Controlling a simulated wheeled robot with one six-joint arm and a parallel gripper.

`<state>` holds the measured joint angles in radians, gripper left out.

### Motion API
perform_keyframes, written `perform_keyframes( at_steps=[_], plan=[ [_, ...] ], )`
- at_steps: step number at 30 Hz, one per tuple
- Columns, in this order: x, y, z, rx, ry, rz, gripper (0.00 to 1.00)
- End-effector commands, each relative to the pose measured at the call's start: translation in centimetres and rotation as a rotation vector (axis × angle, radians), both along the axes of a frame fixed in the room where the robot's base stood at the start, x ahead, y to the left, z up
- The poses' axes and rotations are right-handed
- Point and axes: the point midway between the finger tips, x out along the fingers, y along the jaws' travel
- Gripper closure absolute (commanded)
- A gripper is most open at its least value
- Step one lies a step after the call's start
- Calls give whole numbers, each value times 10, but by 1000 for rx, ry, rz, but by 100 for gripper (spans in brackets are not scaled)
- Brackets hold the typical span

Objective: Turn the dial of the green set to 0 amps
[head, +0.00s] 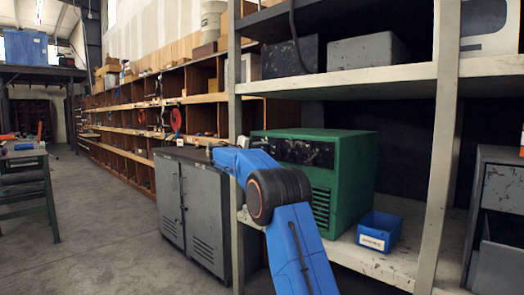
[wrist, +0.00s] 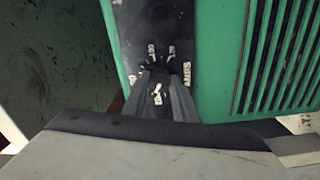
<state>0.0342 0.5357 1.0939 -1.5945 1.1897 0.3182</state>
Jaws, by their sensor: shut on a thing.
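The green set (head: 350,165) stands on the shelf, with a dark front panel in its upper part and vent slots below. In the wrist view the set's green case (wrist: 207,60) shows beside its black panel (wrist: 165,20), which carries white lettering and marks. My gripper (wrist: 160,82) is at this panel, its dark fingers shut on the dial (wrist: 158,97). A small white mark shows on the dial between the fingers. Most of the dial is hidden, and I cannot read its setting. In the head view my blue arm crosses in front of the set; I cannot make out the fingers there.
A blue bin (head: 379,231) sits on the shelf right of the set. A grey cabinet (head: 190,205) stands to the left. A pale shelf post (head: 440,150) rises at the right. Grey boxes (head: 367,55) lie on the shelf above.

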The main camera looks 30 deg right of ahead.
Motion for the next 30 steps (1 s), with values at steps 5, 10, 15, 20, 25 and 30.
perform_keyframes(
  at_steps=[5, 10, 15, 20, 25, 30],
  plan=[
    [1, 1, -1, -57, 157, 3, 97],
    [1, 1, -1, -112, 309, 3, 97],
    [1, 2, -1, -167, 461, 3, 97],
    [1, 2, -2, -218, 602, 3, 97],
    [1, 2, -2, -267, 738, 3, 97],
    [1, 2, -2, -307, 848, 4, 97]
  ],
)
